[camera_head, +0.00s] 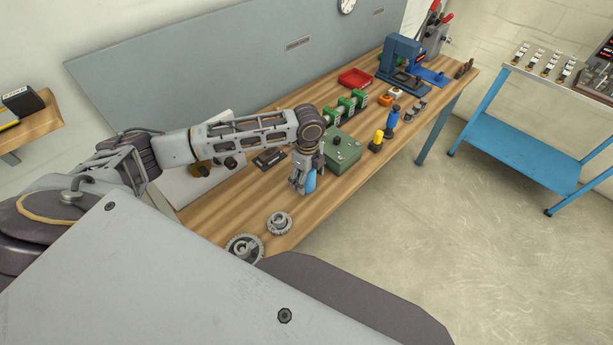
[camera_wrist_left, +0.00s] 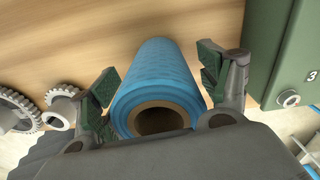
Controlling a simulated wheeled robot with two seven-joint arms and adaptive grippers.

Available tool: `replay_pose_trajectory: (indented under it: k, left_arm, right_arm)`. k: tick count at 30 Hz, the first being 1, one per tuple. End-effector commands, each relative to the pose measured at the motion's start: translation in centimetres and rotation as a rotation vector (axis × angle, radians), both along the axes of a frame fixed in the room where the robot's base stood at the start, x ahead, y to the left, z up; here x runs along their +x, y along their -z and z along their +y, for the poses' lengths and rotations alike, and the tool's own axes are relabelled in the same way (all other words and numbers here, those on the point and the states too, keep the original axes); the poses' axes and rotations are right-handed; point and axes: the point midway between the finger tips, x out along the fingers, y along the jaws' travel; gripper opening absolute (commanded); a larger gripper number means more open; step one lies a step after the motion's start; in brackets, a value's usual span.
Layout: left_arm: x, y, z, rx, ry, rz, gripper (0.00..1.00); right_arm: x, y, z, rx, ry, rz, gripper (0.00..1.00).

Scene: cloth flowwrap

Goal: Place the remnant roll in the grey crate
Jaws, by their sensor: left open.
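The remnant roll (camera_wrist_left: 156,72) is a blue roll with a brown cardboard core. In the left wrist view its open end faces the camera. In the head view a blue patch of it (camera_head: 310,181) shows beside my left gripper (camera_head: 301,178), over the wooden bench. My left gripper (camera_wrist_left: 159,78) is open, with one finger on each side of the roll. Small gaps show between the fingers and the blue film. I cannot make out a grey crate in either view. My right gripper is not in view.
A green box (camera_head: 342,152) stands close to the right of the left gripper. Two grey gears (camera_head: 279,223) lie at the near end of the wooden bench (camera_head: 235,205). A red tray (camera_head: 355,78) and a blue press (camera_head: 401,60) are farther back. A blue cart (camera_head: 520,130) stands right.

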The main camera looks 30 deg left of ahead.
Motion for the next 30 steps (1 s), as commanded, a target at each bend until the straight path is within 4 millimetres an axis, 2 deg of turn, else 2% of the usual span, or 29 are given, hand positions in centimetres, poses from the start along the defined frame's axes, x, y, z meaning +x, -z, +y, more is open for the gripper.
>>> replay_pose_trajectory:
  k: [10,22,23,24,30]
  left_arm:
    - [0.01,-0.04,0.0,0.0,0.0,0.0,0.77]
    - [0.01,-0.06,0.01,0.0,0.0,0.0,0.27]
    - [0.02,-0.08,0.01,0.0,0.0,-0.001,0.27]
    - [0.02,-0.08,0.01,0.0,0.0,-0.001,0.22]
    - [0.03,-0.13,0.0,0.0,0.0,-0.001,0.22]
  right_arm:
    - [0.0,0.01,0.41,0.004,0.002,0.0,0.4]
    - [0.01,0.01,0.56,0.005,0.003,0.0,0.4]
    - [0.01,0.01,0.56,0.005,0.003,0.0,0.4]
    - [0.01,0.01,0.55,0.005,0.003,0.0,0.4]
    - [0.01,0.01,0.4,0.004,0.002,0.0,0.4]
